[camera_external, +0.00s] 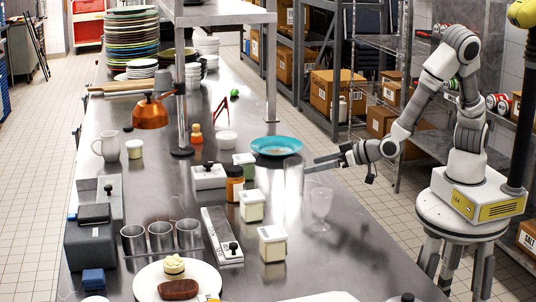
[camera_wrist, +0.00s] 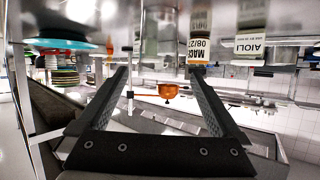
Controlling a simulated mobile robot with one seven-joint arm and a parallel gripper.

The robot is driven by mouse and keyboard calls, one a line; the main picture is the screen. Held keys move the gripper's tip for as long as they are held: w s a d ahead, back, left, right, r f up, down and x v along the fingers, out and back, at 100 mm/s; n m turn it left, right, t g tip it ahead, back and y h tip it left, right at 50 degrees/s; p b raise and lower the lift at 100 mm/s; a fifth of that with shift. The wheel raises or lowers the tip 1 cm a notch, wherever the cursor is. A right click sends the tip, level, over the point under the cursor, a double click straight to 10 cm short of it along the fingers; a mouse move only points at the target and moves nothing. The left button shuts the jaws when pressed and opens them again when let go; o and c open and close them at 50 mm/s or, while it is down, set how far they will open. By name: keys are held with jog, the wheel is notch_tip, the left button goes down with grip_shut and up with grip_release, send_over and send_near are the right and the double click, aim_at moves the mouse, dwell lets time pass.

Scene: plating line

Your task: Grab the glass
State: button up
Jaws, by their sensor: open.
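A clear stemmed glass (camera_external: 320,207) stands upright on the steel counter near its right edge in the external view. A clear straight-sided tumbler (camera_external: 293,180) stands a little behind and left of it. My gripper (camera_external: 312,165) reaches in from the right, level, with its fingertips close to the tumbler's upper part and above and behind the stemmed glass. I cannot tell whether it touches the tumbler. In the wrist view, which is upside down, the two dark fingers (camera_wrist: 160,78) are apart with nothing clearly held between them. Clear glass is hard to make out there.
A turquoise plate (camera_external: 277,146) lies just behind my gripper. An orange-labelled jar (camera_external: 234,184) and cream-coloured tubs (camera_external: 272,243) stand to the left and front. Metal cups (camera_external: 160,237) and a white plate (camera_external: 205,275) are farther left and forward.

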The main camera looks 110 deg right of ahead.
aim_at(294, 170)
jog(key=x, duration=0.2)
jog(key=shift+w+d+f, duration=0.15)
jog(key=shift+w+d, duration=0.1)
jog(key=shift+d, duration=0.05)
jog(key=b+x, duration=0.1)
jog(key=x, duration=0.4)
jog(key=shift+f, duration=0.25)
jog(key=c, duration=1.4)
jog(key=shift+r, duration=0.1)
